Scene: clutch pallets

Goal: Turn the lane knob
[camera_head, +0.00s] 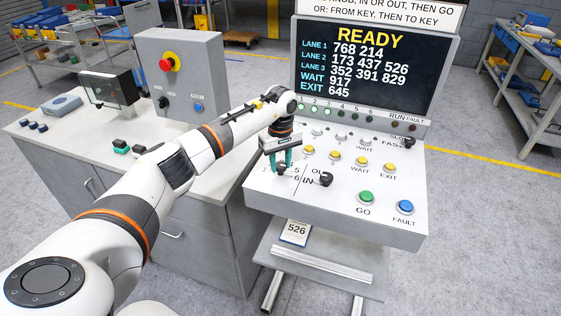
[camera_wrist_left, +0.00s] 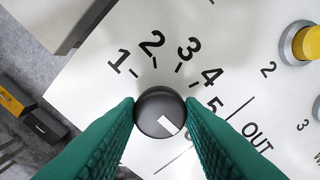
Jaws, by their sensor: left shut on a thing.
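The lane knob (camera_wrist_left: 160,112) is a dark round knob with a white mark. It sits on the sloped white panel (camera_head: 262,190), with numbers around it. In the left wrist view its white mark lies towards the lower right; the numbers 1 to 5 show above and to the right. My left gripper (camera_head: 279,161) is shut on the knob. Its green fingers (camera_wrist_left: 160,115) are on either side of it. The right finger hides part of the dial beyond 5. In the head view the knob is mostly hidden by the fingers. My right gripper is not in view.
A black OUT/IN knob (camera_head: 325,180) stands just right of my gripper. Yellow buttons (camera_head: 361,162), a green GO button (camera_head: 366,197) and a blue FAULT button (camera_head: 405,207) are further right. The screen (camera_head: 375,65) behind reads READY. A grey box with a red button (camera_head: 169,62) stands left.

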